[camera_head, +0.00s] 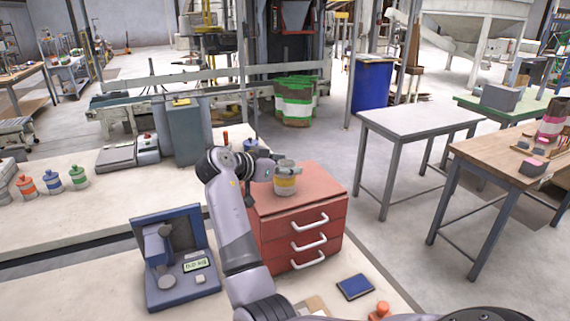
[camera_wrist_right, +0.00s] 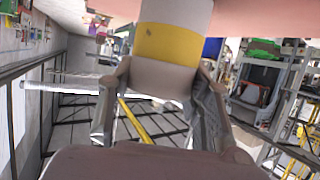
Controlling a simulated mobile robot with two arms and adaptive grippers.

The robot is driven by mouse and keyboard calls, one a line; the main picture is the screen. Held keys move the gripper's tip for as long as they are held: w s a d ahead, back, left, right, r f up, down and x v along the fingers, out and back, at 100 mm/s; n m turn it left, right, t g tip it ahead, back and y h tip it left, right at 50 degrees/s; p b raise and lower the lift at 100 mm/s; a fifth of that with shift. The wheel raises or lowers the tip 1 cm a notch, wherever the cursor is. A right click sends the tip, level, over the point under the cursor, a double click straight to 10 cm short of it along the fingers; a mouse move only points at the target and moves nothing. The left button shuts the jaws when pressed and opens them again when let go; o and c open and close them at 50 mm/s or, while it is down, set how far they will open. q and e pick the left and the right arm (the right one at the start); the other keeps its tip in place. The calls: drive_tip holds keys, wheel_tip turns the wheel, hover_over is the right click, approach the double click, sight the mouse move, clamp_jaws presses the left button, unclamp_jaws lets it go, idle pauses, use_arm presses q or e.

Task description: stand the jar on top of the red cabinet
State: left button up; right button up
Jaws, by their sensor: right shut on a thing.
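The jar (camera_head: 286,184), pale with a yellow band and a grey top, is upright at the top of the red cabinet (camera_head: 325,183), over its left-middle part. My right gripper (camera_head: 280,166) comes from the left and is shut on the jar near its upper end. In the right wrist view the jar (camera_wrist_right: 172,48) sits between the two fingers of the gripper (camera_wrist_right: 165,80), its banded end toward the reddish cabinet top (camera_wrist_right: 262,18). Whether the jar's base touches the cabinet top is unclear. My left gripper is not in view.
A blue device with a display (camera_head: 175,262) stands left of the cabinet on the pale bench (camera_head: 95,295). A dark blue book-like item (camera_head: 355,287) lies in front of the cabinet. Several lidded jars (camera_head: 52,182) stand at far left. The cabinet top's right side is clear.

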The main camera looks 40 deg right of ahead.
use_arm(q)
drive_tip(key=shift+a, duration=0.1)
use_arm(e)
drive_tip(key=shift+f, duration=0.15)
drive_tip(key=o, duration=1.5)
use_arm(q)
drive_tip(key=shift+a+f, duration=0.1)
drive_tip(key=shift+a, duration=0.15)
use_arm(e)
drive_tip(key=shift+a, duration=0.25)
use_arm(q)
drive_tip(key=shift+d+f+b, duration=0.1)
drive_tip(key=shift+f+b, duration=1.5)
drive_tip(key=shift+b, duration=0.2)
use_arm(e)
drive_tip(key=shift+v, duration=5.85)
